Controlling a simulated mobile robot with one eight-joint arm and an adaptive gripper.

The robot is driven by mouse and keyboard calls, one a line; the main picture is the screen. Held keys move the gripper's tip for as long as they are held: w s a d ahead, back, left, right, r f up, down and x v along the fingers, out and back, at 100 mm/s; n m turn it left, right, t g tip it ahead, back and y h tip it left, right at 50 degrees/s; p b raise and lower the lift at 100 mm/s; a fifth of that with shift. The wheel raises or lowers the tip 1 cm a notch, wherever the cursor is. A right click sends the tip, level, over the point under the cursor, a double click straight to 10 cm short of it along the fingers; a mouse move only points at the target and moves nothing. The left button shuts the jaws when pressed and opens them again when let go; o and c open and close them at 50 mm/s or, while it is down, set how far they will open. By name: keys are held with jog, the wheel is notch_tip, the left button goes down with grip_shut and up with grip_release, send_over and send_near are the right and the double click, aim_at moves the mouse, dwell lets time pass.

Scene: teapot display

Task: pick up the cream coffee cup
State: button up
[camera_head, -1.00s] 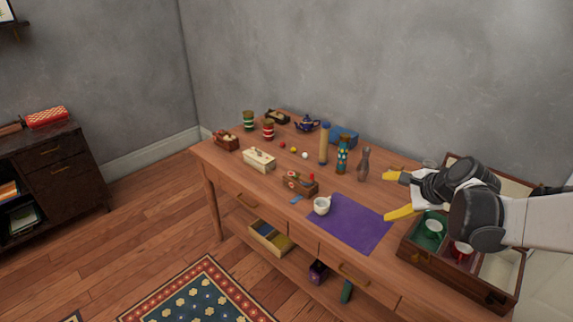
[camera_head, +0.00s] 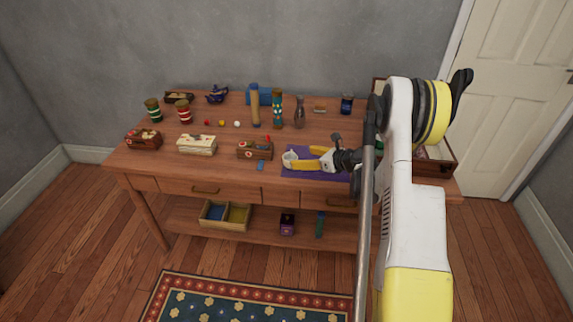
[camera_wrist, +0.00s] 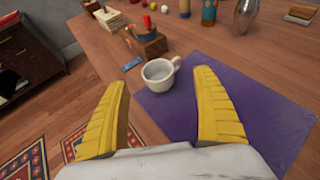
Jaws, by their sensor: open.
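The cream coffee cup (camera_head: 289,158) stands upright at the left edge of a purple mat (camera_head: 310,174) on the wooden table. In the wrist view the cup (camera_wrist: 160,73) shows its open mouth, with its handle on the right. My gripper (camera_head: 305,159) has yellow fingers and is open, just right of the cup in the head view. In the wrist view the fingertips of my gripper (camera_wrist: 160,85) are spread on either side of the cup's line, with the cup ahead between them. I see no contact with the cup. Part of the mat is hidden behind my arm.
A wooden box with small items (camera_head: 255,150) stands just left of the cup, with a blue piece (camera_head: 261,166) in front. A cream box (camera_head: 197,144), a tall tan cylinder (camera_head: 255,106), a patterned bottle (camera_head: 277,109) and a grey vase (camera_head: 299,112) stand around. An open case (camera_head: 437,165) is at right.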

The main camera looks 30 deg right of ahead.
aim_at(285, 156)
jog(key=b+x, duration=0.1)
jog(key=x, duration=0.1)
jog(key=b+x, duration=0.1)
jog(key=x, duration=0.2)
jog(key=b+x, duration=0.1)
jog(key=x, duration=0.2)
jog(key=shift+a, duration=0.25)
jog(key=shift+s+r, duration=0.1)
jog(key=c, duration=1.4)
